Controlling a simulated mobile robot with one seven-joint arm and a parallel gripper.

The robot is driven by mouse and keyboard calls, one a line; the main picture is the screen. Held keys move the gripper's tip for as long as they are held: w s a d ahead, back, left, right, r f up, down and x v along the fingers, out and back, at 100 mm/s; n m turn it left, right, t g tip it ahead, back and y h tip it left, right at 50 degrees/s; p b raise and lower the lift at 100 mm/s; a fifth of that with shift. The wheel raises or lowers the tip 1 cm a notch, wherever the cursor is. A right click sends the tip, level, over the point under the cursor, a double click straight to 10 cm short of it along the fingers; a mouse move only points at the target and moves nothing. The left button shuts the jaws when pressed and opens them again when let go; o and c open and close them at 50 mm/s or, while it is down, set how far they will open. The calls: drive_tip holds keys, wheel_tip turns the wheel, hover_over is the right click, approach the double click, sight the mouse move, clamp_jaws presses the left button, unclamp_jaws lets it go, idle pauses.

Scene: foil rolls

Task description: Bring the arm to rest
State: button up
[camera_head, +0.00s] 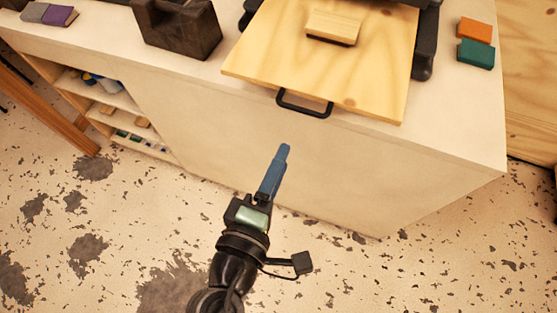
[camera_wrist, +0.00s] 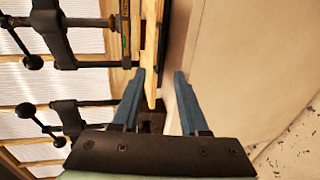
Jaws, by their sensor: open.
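My gripper (camera_head: 282,155) is in front of the white cabinet's face in the head view, below the black handle of the wooden board. It holds nothing. In the wrist view its two blue fingers (camera_wrist: 162,78) stand apart, with a gap between them. The edge of the wooden board (camera_wrist: 150,60) shows beyond the fingers, near the left one. I cannot tell how far the fingertips are from the cabinet. My arm reaches up from the bottom of the head view.
The white cabinet (camera_head: 240,135) has a wooden board (camera_head: 275,50) with a black handle (camera_head: 304,103) on top. A wood block (camera_head: 333,27) lies on the board. A dark holder (camera_head: 178,28), orange block (camera_head: 475,30) and green block (camera_head: 476,53) stand nearby. Open floor (camera_head: 120,230) lies left.

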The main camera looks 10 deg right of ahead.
drive_tip(key=w+a+r+m+t+y+p, duration=0.15)
drive_tip(key=w+r+m+t, duration=0.35)
drive_tip(key=r, duration=0.8)
drive_tip(key=w+a+r+m+t+y+p, duration=0.1)
drive_tip(key=w+r+m+y, duration=0.15)
drive_tip(key=w+r, duration=0.75)
drive_tip(key=s+a+r+m+t+y, duration=0.1)
drive_tip(key=s+r+t, duration=0.1)
drive_tip(key=r, duration=0.8)
drive_tip(key=s+a+r+m+t+y, duration=0.1)
drive_tip(key=s+r, duration=0.4)
drive_tip(key=r, duration=0.5)
drive_tip(key=s+a+r+m+t+y+p, duration=0.1)
drive_tip(key=s+r+t, duration=0.3)
drive_tip(key=r, duration=0.6)
drive_tip(key=shift+a+m+t+y, duration=0.15)
drive_tip(key=shift+m+t+y, duration=0.2)
drive_tip(key=shift+t+y, duration=0.45)
